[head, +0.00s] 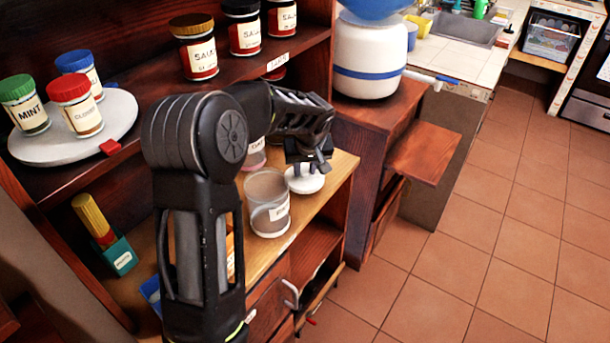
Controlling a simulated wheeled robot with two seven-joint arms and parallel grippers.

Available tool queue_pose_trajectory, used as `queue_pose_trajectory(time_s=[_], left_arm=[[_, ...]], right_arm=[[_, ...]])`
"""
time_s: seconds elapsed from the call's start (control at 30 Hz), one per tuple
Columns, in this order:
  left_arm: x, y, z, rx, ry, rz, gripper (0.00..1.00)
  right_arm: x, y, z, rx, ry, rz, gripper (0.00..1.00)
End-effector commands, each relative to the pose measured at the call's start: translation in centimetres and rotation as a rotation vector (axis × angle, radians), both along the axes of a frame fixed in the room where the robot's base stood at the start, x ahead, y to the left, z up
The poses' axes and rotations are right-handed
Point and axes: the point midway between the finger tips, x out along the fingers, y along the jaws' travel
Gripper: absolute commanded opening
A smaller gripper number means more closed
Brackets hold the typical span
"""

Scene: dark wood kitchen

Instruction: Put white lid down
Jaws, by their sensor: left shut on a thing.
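The white lid (305,184) is a round disc at the wooden counter's right end, just behind and right of a clear canister. My left gripper (311,166) is directly above it, pointing down, and is shut on the lid's top. Whether the lid touches the counter is hard to tell. The clear labelled canister (268,204) stands upright and open on the counter. My right gripper is not in the head view.
The wooden counter (334,182) holds another jar behind my arm. Spice jars with red, blue and green caps stand on a round tray (122,118) at left. Sauce jars (195,58) line the shelf above. A white dispenser (368,60) stands behind at right.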

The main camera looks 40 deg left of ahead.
Motion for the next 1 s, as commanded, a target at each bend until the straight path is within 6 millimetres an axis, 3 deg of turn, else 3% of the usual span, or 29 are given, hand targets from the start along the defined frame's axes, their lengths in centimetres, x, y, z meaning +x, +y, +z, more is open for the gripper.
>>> queue_pose_trajectory(time_s=[0.2, 0.6, 0.63, 0.87, 1.0], left_arm=[[0.0, 0.0, -2.7, -0.001, 0.002, -0.001, 0.0], [0.0, 0.0, -3.2, 0.0, 0.0, 0.0, 0.0], [0.0, 0.0, -3.1, 0.0, 0.0, 0.0, 0.29], [0.0, 0.0, -3.0, 0.0, 0.0, 0.0, 0.48], [0.0, 0.0, -3.0, 0.0, 0.0, 0.0, 0.49]], right_arm=[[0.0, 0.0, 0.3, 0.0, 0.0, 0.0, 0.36], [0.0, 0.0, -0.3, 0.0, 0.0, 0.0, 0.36], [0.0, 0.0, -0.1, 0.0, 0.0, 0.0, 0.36], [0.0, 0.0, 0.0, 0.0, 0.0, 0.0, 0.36], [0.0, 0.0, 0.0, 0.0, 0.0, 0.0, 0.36]])
